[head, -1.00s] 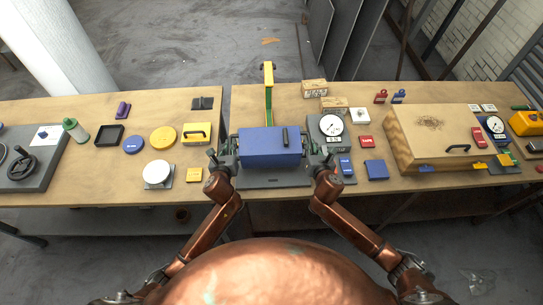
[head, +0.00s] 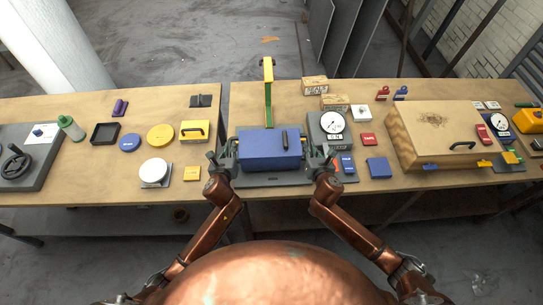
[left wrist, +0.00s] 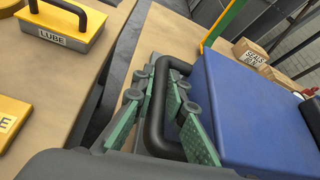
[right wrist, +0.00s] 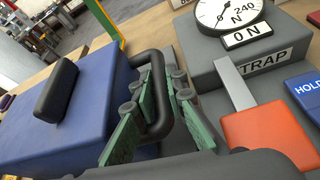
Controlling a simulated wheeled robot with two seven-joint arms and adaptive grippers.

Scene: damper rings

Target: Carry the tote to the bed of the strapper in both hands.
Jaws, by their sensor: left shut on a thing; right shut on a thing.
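The blue tote (head: 268,146) has a dark grip on its lid and a black handle at each end. My left gripper (head: 227,160) is shut on the tote's left handle (left wrist: 157,105). My right gripper (head: 318,160) is shut on its right handle (right wrist: 163,100). The tote looks level over the strapper's dark grey bed (head: 275,180), whose front strip shows below it. I cannot tell whether it touches the bed. The strapper's green and yellow post (head: 268,90) rises behind, and its dial unit (head: 329,132) stands at the right.
The yellow lube box (head: 196,132) stands left of a gap between the tables. Blue and red blocks lie right of the dial, near a large wooden box (head: 405,135). Cardboard boxes (head: 315,84) stand behind.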

